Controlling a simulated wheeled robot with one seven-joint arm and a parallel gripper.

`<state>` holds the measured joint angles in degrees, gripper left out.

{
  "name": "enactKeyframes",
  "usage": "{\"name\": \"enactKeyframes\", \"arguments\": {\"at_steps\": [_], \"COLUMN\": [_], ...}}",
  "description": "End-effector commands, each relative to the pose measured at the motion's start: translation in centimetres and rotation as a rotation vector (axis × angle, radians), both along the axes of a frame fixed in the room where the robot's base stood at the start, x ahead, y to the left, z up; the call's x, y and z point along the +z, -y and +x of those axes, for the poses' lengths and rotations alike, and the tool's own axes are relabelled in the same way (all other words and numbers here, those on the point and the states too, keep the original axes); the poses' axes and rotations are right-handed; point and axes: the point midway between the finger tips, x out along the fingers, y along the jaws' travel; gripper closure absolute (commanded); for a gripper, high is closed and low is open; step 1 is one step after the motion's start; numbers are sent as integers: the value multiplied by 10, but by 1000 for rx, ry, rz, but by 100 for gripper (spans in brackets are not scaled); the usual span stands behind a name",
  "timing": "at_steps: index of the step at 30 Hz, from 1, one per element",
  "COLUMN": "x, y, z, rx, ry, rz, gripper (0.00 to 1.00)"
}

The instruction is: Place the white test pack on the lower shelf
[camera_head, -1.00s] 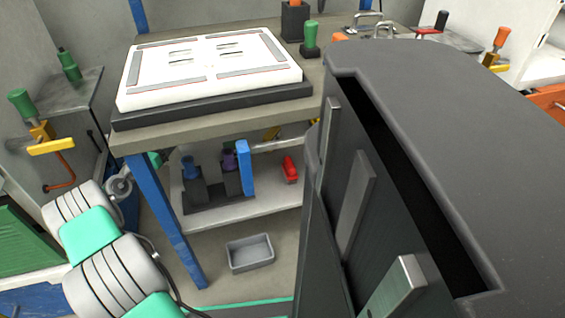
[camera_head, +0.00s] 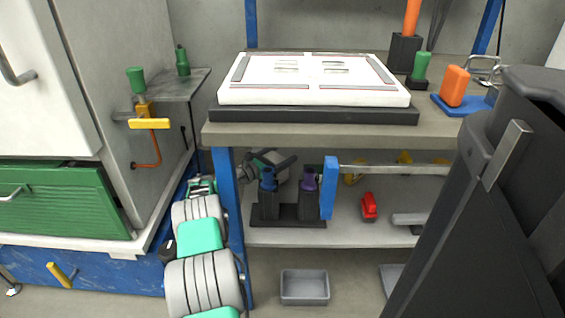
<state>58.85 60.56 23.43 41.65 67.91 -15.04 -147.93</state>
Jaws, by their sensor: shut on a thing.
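A large flat white pack (camera_head: 312,80) with grey strips and slots lies on a black slab (camera_head: 315,115) on top of the workbench. It is the only white pack I can make out. The lower shelf (camera_head: 345,232) is under the bench top. My white and teal arm runs up beside the blue front leg and bends in behind it. Its far end, with what seems to be my gripper (camera_head: 284,160), is under the bench top at the back left of the shelf. It is small and partly covered. What its jaws hold cannot be made out.
On the lower shelf stand a black holder (camera_head: 288,214) with blue and purple tops, a blue upright (camera_head: 329,188) and a red item (camera_head: 369,207). A grey bin (camera_head: 305,286) sits on the floor. The blue leg (camera_head: 229,215) is close to my arm. A dark body covers the right side.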

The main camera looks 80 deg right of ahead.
Motion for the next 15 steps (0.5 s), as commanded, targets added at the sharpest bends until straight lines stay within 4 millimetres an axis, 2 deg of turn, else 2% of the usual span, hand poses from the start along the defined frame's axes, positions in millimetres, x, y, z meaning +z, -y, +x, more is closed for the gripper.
{"name": "enactKeyframes", "arguments": {"at_steps": [11,12,15], "x": [-5,-7,-7], "y": [1,0,0], "z": [0,0,0], "rx": [0,0,0], "ry": [2,1,1], "rz": [-7,-3,-3], "gripper": [88,16,8]}}
